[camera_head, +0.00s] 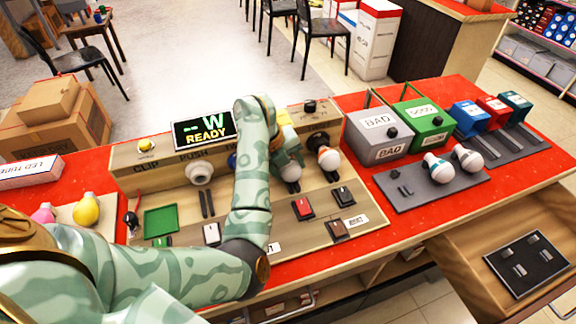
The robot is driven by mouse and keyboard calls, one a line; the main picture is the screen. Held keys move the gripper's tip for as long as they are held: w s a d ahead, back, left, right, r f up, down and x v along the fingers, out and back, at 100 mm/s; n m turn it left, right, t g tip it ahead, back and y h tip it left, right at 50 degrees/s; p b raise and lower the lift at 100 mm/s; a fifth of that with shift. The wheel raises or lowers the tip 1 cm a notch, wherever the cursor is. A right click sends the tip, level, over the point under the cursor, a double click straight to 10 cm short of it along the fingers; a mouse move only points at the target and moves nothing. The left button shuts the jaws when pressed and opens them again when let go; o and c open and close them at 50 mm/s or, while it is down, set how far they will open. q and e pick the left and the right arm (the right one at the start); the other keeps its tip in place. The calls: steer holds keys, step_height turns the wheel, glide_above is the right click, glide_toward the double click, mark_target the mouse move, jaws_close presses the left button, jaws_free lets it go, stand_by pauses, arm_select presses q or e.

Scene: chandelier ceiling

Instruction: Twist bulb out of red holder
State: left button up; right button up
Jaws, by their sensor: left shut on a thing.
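My left arm reaches in from the left across the wooden test board (180,215). Its gripper (286,158) is shut on a white bulb (291,173) at the board's back panel. The gripper covers most of this bulb and whatever socket is behind it, so I cannot tell the holder's colour or whether the bulb is seated. Just right of it, another white bulb (329,160) with an orange-brown collar sits at the panel. My right gripper is not in view.
The board carries a READY display (204,130), a white socket (199,173), a green pad (161,220) and switches. At right stand a grey BAD bin (379,136), a green GOOD bin (421,122) and a grey tray (410,196) with two bulbs. An open drawer (470,265) juts out lower right.

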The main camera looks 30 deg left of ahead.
arm_select(q)
steer(key=shift+s+f+t+b, duration=0.1)
steer(key=shift+f+t+b, duration=0.05)
steer(key=shift+t+b, duration=0.15)
stand_by(0.4)
